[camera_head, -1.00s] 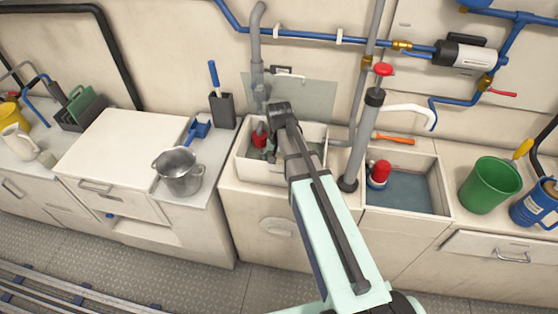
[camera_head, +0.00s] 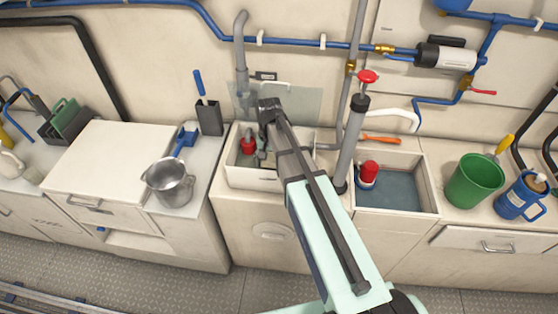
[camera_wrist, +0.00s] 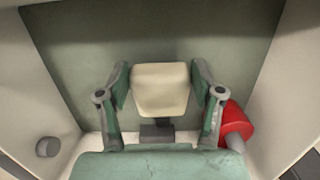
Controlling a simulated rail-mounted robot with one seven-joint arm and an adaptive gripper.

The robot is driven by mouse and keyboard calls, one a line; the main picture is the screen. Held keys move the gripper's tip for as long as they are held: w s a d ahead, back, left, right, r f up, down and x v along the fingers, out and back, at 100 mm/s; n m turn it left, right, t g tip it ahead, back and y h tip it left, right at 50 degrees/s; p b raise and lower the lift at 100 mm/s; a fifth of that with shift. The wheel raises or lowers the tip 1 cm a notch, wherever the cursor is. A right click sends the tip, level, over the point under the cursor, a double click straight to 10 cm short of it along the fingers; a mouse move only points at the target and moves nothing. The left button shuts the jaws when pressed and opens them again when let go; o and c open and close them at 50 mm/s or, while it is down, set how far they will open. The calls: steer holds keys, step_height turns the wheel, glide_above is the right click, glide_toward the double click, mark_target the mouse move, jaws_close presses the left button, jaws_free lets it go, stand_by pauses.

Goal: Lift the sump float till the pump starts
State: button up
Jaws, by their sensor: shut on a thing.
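The sump float, a cream block (camera_wrist: 160,90), is between the two green-padded fingers of my gripper (camera_wrist: 161,84) in the wrist view. The gripper is shut on it. A dark grey stem or bracket (camera_wrist: 157,133) shows just below the block. In the head view my wrist and arm reach over a cream sump basin (camera_head: 250,180) and hide the float. A black and cream cylindrical unit, perhaps the pump (camera_head: 447,57), sits on the blue pipe at upper right. I cannot tell whether it is running.
A red-capped fitting (camera_head: 248,145) stands inside the basin beside my gripper; it is close to one finger in the wrist view (camera_wrist: 232,124). A grey upright tube with a red knob (camera_head: 367,76) stands just right of the basin. A steel pot (camera_head: 170,185) is at left.

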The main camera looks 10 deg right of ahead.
mark_target(270, 158)
steer(key=shift+w+d+r, duration=0.2)
steer(key=shift+w+r, duration=0.25)
steer(key=shift+r, duration=0.35)
steer(key=o, duration=1.7)
steer(key=r, duration=0.8)
steer(key=w+r, duration=0.1)
steer(key=r, duration=0.3)
steer(key=shift+w+d, duration=0.1)
steer(key=shift+d, duration=0.1)
steer(key=shift+f, duration=0.1)
